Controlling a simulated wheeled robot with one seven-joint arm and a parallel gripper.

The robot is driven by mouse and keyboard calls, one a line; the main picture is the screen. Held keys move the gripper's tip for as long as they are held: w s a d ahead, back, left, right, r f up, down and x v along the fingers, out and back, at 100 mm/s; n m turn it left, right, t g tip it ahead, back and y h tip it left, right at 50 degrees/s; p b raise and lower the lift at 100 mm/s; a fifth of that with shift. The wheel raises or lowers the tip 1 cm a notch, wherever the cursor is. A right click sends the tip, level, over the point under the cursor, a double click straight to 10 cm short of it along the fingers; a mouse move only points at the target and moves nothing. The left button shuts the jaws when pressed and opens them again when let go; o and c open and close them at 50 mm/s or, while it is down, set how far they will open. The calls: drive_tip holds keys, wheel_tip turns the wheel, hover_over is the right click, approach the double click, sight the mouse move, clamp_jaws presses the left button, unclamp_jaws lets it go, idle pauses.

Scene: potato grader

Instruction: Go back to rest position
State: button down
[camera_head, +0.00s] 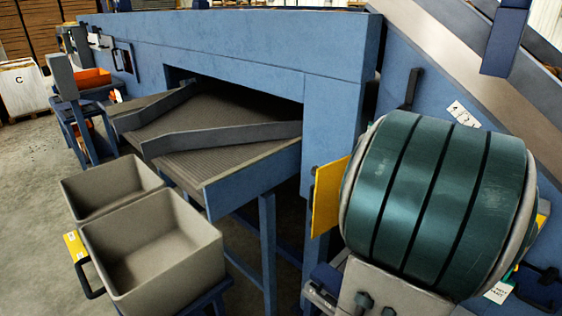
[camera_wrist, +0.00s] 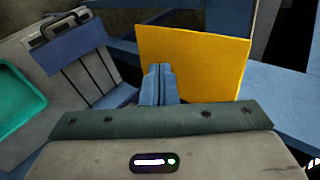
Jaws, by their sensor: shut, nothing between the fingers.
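My gripper (camera_wrist: 158,70) shows in the wrist view as two blue fingers pressed together in front of a yellow plate (camera_wrist: 205,58). Nothing is between them. I cannot tell whether the fingertips touch the plate or are apart from it. In the head view I cannot make out my gripper. The blue potato grader (camera_head: 230,45) fills the middle of that view, with a grey ribbed outfeed belt (camera_head: 215,120) sloping out of its opening.
Two empty grey bins (camera_head: 150,245) (camera_head: 105,187) stand at the belt's lower left. A yellow plate (camera_head: 327,195) stands upright by the grader's right post. An orange tray (camera_head: 93,78) and a white crate marked C (camera_head: 22,90) are at far left. Concrete floor (camera_head: 35,165) is open at left.

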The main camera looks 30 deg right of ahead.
drive_tip(key=a+n+g+y+p, duration=0.15)
drive_tip(key=a+n+g, duration=0.45)
drive_tip(key=a, duration=1.3)
drive_tip(key=s+a+n+h, duration=0.3)
drive_tip(key=s+a+n, duration=0.3)
drive_tip(key=a+n, duration=0.3)
drive_tip(key=shift+s+a+n+g, duration=0.3)
drive_tip(key=shift+n, duration=0.3)
drive_tip(key=shift+s, duration=0.15)
